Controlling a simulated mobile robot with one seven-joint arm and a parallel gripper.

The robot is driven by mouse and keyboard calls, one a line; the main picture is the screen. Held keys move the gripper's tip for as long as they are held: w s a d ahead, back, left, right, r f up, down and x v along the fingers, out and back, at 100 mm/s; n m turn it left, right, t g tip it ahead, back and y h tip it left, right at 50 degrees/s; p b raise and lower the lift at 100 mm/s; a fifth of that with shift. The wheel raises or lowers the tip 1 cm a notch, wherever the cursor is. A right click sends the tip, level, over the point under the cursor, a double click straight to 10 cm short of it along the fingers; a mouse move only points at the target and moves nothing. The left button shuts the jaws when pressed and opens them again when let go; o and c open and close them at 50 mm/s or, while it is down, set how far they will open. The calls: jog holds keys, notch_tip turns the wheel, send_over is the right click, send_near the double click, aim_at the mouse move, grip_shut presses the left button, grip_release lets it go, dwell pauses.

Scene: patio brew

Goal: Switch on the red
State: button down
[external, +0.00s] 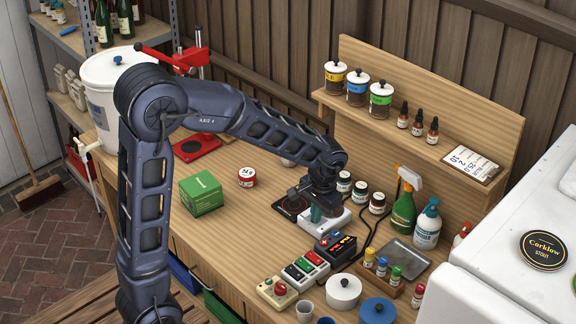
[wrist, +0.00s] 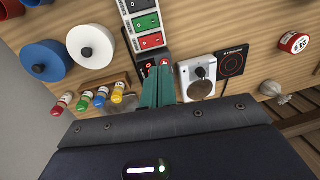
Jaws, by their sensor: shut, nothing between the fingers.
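A switch panel (external: 305,267) with a row of coloured rockers stands on the bench. Its red rocker (wrist: 151,41) is at the end nearest my gripper, beside a green rocker (wrist: 146,22). I cannot tell which way the red rocker is tipped. My gripper (wrist: 160,72) is shut and empty, its teal fingers pointing at the bench. In the external view, my gripper (external: 316,214) is low over the white dial box, apart from the panel. A black unit (external: 336,246) with red lights sits between the panel and the dial box; my fingers partly cover it in the wrist view.
A white dial box (wrist: 200,78) and black plate (wrist: 232,63) are close to my fingers. A control box with a red button (external: 279,289), lidded pots (external: 343,291) and small coloured bottles (external: 382,266) crowd the panel. Bare bench lies near the green box (external: 201,193).

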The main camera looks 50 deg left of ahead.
aim_at(309, 253)
jog(key=shift+f, duration=0.1)
jog(key=f, duration=0.4)
jog(key=a+f, duration=0.1)
jog(key=f, duration=0.8)
jog(key=shift+a+f, duration=0.35)
jog(key=shift+f, duration=0.05)
jog(key=shift+a+f, duration=0.1)
jog(key=shift+f, duration=0.1)
jog(key=shift+d+r, duration=0.35)
jog(key=shift+d, duration=0.4)
